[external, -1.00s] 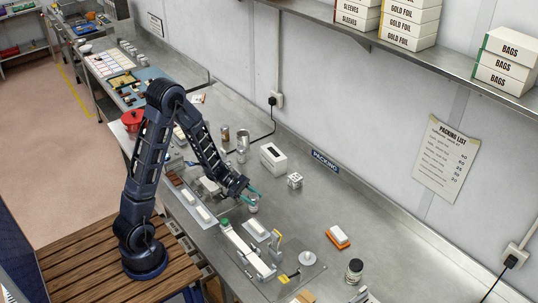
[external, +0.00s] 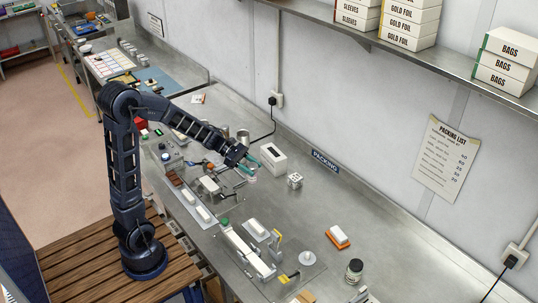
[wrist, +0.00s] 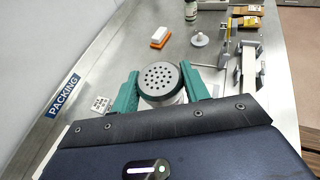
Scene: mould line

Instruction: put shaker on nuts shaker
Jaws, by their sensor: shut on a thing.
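My gripper (external: 250,167) is shut on a shaker (external: 252,178), a small pale cylinder with a grey lid. In the wrist view its round perforated lid (wrist: 160,77) sits between my teal fingers (wrist: 160,90), facing the camera. The shaker looks upright; whether its base is clear of the bench is hard to tell. A silver canister (external: 243,137) stands just behind my wrist in the external view, and a brownish one (external: 225,131) stands to its left. I cannot read a nuts label on either.
A white box (external: 273,157) and a small white cube (external: 295,181) stand to the right. An orange-and-white block (external: 338,237), a white knobbed disc (external: 307,258) and a dark-lidded jar (external: 354,271) are nearer the front right. Bare bench lies between them.

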